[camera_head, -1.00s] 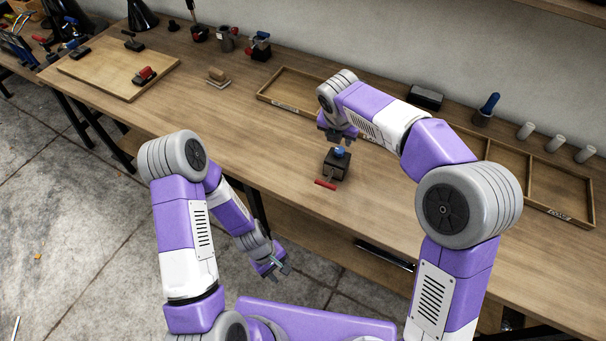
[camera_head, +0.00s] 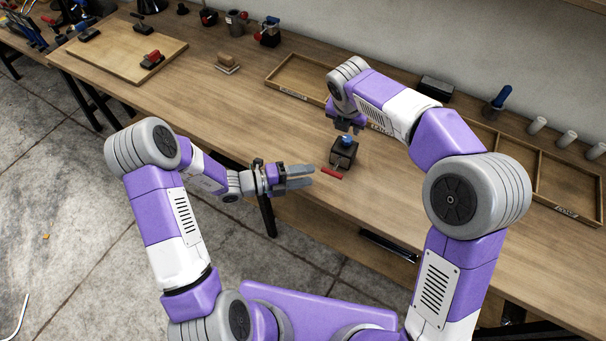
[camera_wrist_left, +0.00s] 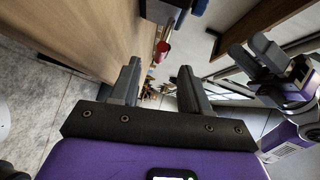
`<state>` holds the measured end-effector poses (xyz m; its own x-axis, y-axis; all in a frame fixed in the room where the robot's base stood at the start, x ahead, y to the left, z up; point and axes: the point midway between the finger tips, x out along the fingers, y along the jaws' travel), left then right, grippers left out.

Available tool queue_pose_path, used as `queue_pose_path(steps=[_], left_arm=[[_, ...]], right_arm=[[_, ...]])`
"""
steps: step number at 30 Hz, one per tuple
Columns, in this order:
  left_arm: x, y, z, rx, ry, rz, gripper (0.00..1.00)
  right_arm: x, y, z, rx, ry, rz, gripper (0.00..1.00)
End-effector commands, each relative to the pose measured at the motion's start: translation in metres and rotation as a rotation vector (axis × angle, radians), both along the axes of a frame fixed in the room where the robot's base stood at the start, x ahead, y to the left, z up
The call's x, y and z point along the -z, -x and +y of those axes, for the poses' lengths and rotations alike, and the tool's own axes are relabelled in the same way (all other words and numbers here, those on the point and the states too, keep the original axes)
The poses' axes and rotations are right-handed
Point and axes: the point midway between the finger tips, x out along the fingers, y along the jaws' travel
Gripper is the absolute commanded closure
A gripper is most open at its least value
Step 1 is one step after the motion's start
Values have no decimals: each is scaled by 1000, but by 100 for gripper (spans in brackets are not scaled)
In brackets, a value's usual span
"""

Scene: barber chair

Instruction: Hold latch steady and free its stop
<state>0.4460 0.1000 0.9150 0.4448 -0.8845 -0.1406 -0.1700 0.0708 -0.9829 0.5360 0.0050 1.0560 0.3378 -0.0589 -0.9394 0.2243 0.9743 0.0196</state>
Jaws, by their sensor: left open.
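The latch is a small dark block (camera_head: 343,153) on the bench, with a blue knob (camera_head: 347,141) on top and a red handle (camera_head: 331,173) at its front. My left gripper (camera_head: 309,178) is open and empty, just left of the red handle and apart from it. In the left wrist view, the red handle (camera_wrist_left: 162,50) shows beyond the gap between my left fingers (camera_wrist_left: 157,85), with the dark block (camera_wrist_left: 162,10) at the top edge. My right gripper (camera_head: 346,126) is above and behind the block, its fingers apart and empty; it also shows in the left wrist view (camera_wrist_left: 254,54).
A divided wooden tray (camera_head: 279,86) runs along the back of the bench, behind my right arm. A wooden board (camera_head: 112,62) with clamps lies at the far left. The bench top between board and latch is mostly clear. The bench's front edge is under my left arm.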

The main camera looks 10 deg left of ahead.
Motion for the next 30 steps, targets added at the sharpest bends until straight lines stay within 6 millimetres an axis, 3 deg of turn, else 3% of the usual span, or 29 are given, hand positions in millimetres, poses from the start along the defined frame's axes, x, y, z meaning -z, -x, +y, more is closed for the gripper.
queue_pose_path(steps=[18, 28, 30], left_arm=[[9, -33, -62, -13, 22, 19, 54], [9, -36, -65, -15, 20, 18, 54], [9, -36, -66, -15, 20, 18, 63]], right_arm=[[0, 0, 0, 0, 0, 0, 57], [0, 0, 0, 0, 0, 0, 57], [0, 0, 0, 0, 0, 0, 57]])
